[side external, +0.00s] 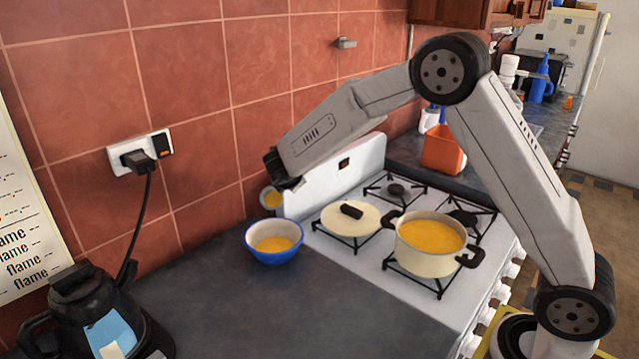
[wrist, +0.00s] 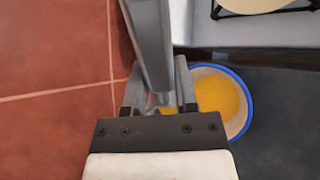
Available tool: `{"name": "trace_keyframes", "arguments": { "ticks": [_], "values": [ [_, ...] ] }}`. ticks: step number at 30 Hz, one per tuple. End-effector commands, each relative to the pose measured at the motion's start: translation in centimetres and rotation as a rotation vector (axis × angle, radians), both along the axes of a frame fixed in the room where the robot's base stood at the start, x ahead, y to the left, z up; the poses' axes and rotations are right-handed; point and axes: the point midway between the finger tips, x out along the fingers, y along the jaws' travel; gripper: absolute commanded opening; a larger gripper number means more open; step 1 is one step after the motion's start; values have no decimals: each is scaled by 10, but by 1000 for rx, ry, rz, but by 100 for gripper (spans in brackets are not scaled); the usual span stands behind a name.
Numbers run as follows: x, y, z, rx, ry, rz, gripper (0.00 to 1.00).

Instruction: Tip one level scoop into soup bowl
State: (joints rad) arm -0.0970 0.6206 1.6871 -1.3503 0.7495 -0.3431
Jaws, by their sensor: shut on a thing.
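My gripper (side external: 284,180) is beside the tiled wall, above and behind the soup bowl. In the wrist view my gripper (wrist: 158,98) is shut on the long grey handle (wrist: 150,45) of the ladle. The ladle's cup (side external: 271,199) holds yellow soup and hangs below the gripper, behind the bowl's far rim in the side view. It is mostly hidden in the wrist view. The blue soup bowl (side external: 273,256) stands upright on the counter with yellow soup in it. It also shows right of the fingers in the wrist view (wrist: 240,128).
A cream pot (side external: 428,262) of yellow soup stands on the white stove (side external: 345,252). Its lid (side external: 350,220) lies on another burner. The tiled wall (side external: 180,75) is close to the gripper. A black kettle (side external: 95,305) stands left; the dark counter (side external: 250,315) in front is clear.

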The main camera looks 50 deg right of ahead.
Motion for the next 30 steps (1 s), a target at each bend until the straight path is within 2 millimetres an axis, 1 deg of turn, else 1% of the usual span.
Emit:
{"name": "trace_keyframes", "arguments": {
  "ticks": [30],
  "values": [
    [-2, 3, 1, -55, -44, -1, 0]
  ]
}}
